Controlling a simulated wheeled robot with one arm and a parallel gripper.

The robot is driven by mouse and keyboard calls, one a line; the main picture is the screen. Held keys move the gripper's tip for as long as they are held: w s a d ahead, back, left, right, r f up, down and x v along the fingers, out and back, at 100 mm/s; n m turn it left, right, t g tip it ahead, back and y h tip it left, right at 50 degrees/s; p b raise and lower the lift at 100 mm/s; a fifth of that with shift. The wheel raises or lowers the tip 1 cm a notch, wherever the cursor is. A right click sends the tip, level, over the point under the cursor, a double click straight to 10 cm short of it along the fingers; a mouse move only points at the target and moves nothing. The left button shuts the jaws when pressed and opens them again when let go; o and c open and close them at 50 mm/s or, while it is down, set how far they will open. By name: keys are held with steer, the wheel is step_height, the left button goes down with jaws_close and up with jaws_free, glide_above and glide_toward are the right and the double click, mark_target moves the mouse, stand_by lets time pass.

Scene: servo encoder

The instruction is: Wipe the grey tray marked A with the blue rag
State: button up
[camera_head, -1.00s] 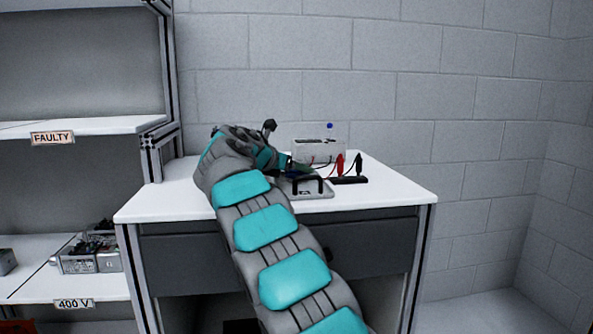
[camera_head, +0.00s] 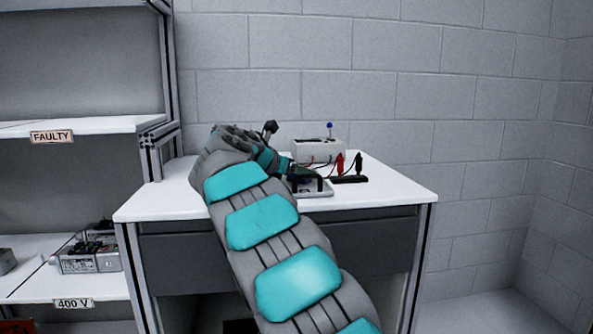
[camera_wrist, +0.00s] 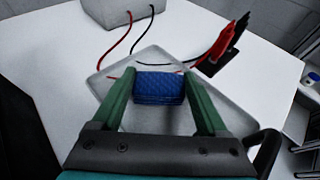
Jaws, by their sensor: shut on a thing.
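In the wrist view my gripper (camera_wrist: 160,95) is shut on the folded blue rag (camera_wrist: 160,86), which sits between its two green fingers. The rag is over the grey tray (camera_wrist: 232,118); I cannot tell whether it touches the surface. Dark and reddish streaks show on the tray near the rag. In the head view my arm hides part of the tray (camera_head: 322,192), and the rag is not clear there. The letter A cannot be made out in the wrist view.
A white box (camera_head: 318,151) with a blue-tipped lever stands behind the tray. Red and black leads run from it to clips (camera_head: 350,165) on a black strip (camera_head: 349,179) at the right. The white table (camera_head: 390,192) is clear at the right. A shelf rack (camera_head: 150,150) stands at the left.

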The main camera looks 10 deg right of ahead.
mark_target(300, 187)
steer(key=shift+s+d+f+p, duration=0.1)
steer(key=shift+s+p, duration=0.05)
steer(key=shift+s, duration=0.85)
steer(key=shift+s+f+p, duration=0.1)
steer(key=shift+s+p, duration=0.05)
steer(key=shift+s, duration=0.85)
steer(key=shift+r, duration=0.1)
steer(key=shift+r, duration=3.05)
steer(key=shift+r, duration=0.15)
steer(key=shift+r, duration=1.35)
